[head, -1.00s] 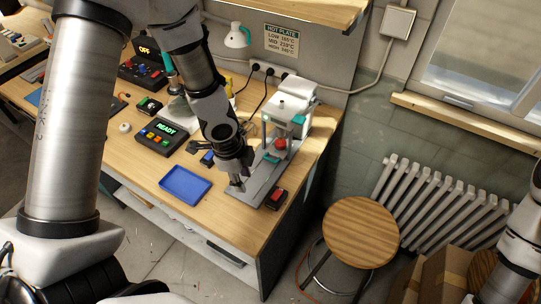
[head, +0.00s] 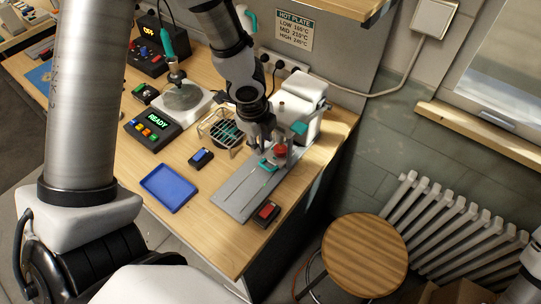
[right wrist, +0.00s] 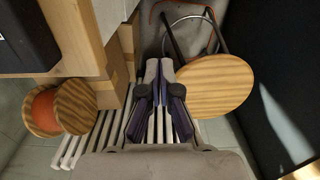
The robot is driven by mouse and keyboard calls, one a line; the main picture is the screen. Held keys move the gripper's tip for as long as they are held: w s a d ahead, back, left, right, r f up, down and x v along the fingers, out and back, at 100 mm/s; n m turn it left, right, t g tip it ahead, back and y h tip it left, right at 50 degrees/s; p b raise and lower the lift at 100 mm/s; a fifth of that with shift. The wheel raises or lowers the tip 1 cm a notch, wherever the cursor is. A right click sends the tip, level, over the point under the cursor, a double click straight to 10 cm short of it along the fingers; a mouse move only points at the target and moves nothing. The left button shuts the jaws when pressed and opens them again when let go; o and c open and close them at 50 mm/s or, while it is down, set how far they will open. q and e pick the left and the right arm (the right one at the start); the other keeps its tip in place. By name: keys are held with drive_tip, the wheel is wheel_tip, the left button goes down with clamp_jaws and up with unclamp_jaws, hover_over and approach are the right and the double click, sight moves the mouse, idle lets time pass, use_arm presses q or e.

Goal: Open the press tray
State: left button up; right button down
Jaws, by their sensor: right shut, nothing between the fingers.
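The press (head: 300,112) is a white machine with teal parts at the right end of the bench, and a red part (head: 281,151) shows in its opening. Its grey base plate (head: 236,194) runs toward the bench's front edge, with rail lines along it. A teal handle-like piece (head: 267,164), apparently the press tray's, is at the press end of the plate. My left gripper (head: 268,148) points down close beside this piece; contact and finger gap are unclear. My right gripper (right wrist: 159,98) is shut and empty, away from the bench, in the right wrist view.
A blue tray (head: 168,188), a small blue-topped device (head: 201,158), a wire rack (head: 221,130) and a red-button box (head: 266,213) surround the plate. A round stool (head: 364,255) and a radiator (head: 445,235) stand right of the bench. Cartons (right wrist: 92,45) are near my right gripper.

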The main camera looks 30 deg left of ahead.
use_arm(q)
drive_tip(key=b, duration=0.4)
approach(266, 168)
drive_tip(key=f+b, duration=0.1)
drive_tip(key=f, duration=0.1)
drive_tip(key=w+f+b, duration=0.1)
drive_tip(key=f+b, duration=0.1)
drive_tip(key=f, duration=0.1)
drive_tip(key=f+b, duration=0.1)
drive_tip(key=f, duration=0.2)
drive_tip(key=shift+w+d, duration=0.15)
drive_tip(key=shift+w, duration=0.2)
drive_tip(key=shift+s+r, duration=0.1)
drive_tip(key=shift+s, duration=0.1)
clamp_jaws()
